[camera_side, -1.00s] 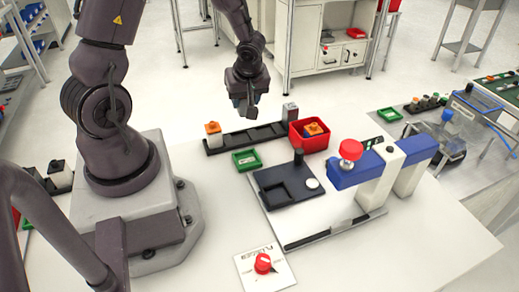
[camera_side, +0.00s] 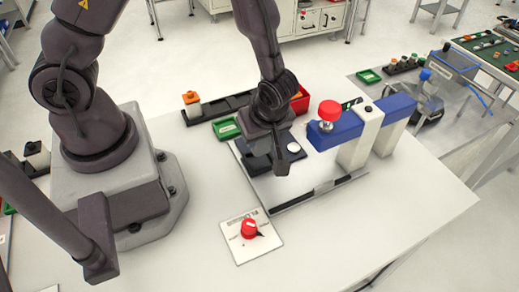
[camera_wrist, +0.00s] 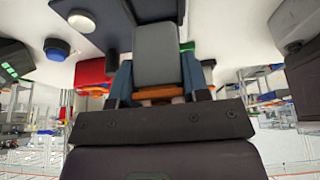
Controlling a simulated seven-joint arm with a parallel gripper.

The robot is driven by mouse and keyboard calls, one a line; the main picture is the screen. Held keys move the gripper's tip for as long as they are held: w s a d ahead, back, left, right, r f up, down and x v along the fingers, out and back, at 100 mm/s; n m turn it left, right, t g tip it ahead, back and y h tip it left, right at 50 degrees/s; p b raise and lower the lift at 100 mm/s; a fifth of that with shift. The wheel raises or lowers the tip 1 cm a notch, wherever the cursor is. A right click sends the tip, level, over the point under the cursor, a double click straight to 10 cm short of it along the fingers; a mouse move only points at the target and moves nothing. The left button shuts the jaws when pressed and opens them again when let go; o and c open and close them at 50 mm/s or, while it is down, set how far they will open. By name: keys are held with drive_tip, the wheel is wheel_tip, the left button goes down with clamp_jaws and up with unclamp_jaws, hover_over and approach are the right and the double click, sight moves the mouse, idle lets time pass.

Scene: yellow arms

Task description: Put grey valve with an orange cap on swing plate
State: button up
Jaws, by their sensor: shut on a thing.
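In the wrist view my gripper (camera_wrist: 158,88) is shut on the grey valve (camera_wrist: 158,55), with its orange cap (camera_wrist: 160,94) between the blue fingers. In the side view my gripper (camera_side: 281,165) is over the dark swing plate (camera_side: 295,156) and hides much of it. The held valve is hidden there by the gripper. Part of the plate (camera_wrist: 155,8) shows at the top of the wrist view, beyond the valve's grey end. I cannot tell whether the valve touches the plate.
A white disc (camera_side: 293,147) lies on the plate's right side. A blue and white press (camera_side: 368,138) with a red knob (camera_side: 329,111) stands right of it. A red bin (camera_side: 300,100), a green tray (camera_side: 227,128) and a black rack (camera_side: 220,108) are behind. A red switch (camera_side: 249,229) is in front.

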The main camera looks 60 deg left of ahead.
sight(259, 148)
drive_tip(key=shift+f, duration=2.1)
drive_tip(key=o, duration=1)
drive_tip(key=shift+f, duration=0.1)
drive_tip(key=shift+c, duration=0.2)
drive_tip(key=v, duration=1.2)
